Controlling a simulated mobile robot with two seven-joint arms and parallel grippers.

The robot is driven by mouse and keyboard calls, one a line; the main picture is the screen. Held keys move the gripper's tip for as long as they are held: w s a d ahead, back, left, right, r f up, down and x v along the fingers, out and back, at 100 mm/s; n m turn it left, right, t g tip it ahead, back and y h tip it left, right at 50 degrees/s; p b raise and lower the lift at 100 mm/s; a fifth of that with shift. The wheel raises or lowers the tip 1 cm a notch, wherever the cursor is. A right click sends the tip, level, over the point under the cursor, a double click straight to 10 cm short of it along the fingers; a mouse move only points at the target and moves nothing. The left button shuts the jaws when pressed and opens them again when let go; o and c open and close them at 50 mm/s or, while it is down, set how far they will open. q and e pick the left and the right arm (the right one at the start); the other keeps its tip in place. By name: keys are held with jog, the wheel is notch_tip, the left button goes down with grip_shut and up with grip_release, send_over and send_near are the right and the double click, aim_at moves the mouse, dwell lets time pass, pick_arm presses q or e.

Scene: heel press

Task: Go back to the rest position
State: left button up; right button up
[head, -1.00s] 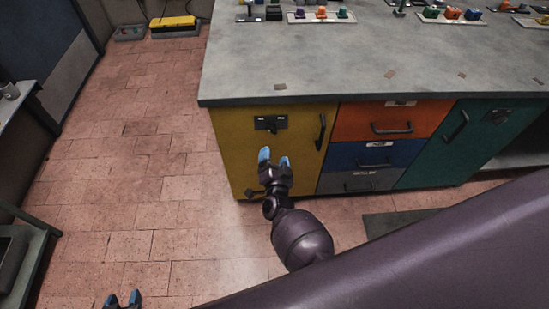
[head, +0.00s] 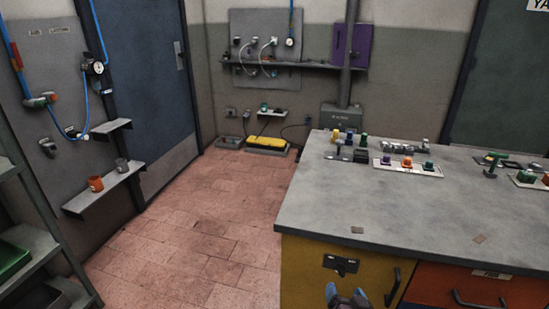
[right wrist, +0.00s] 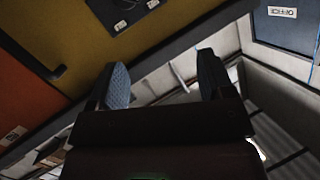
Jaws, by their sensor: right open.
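My right gripper (head: 346,293) shows at the bottom edge of the head view, in front of the yellow cabinet door (head: 310,272). Its blue-padded fingers also show in the right wrist view (right wrist: 163,82), spread apart with nothing between them. The right arm behind the gripper is below the picture. My left gripper is not in the head view.
A grey-topped workbench (head: 375,205) fills the right side, with an orange drawer (head: 440,285) beside the yellow door. Shelves with cups line the left wall. A yellow pedal (head: 267,145) sits on the floor at the back. The tiled floor (head: 205,235) between is clear.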

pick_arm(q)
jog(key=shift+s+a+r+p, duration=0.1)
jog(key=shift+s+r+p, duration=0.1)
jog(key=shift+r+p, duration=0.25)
pick_arm(e)
jog(key=s+d+n+g, duration=0.2)
jog(key=s+d, duration=0.2)
jog(key=s, duration=0.9)
jog(key=s+d+f+n+g+h, duration=0.1)
jog(key=s+d, duration=0.4)
jog(key=s, duration=0.8)
jog(key=shift+s+n+g, duration=0.25)
jog(key=shift+n+g, duration=0.45)
jog(key=shift+g, duration=0.2)
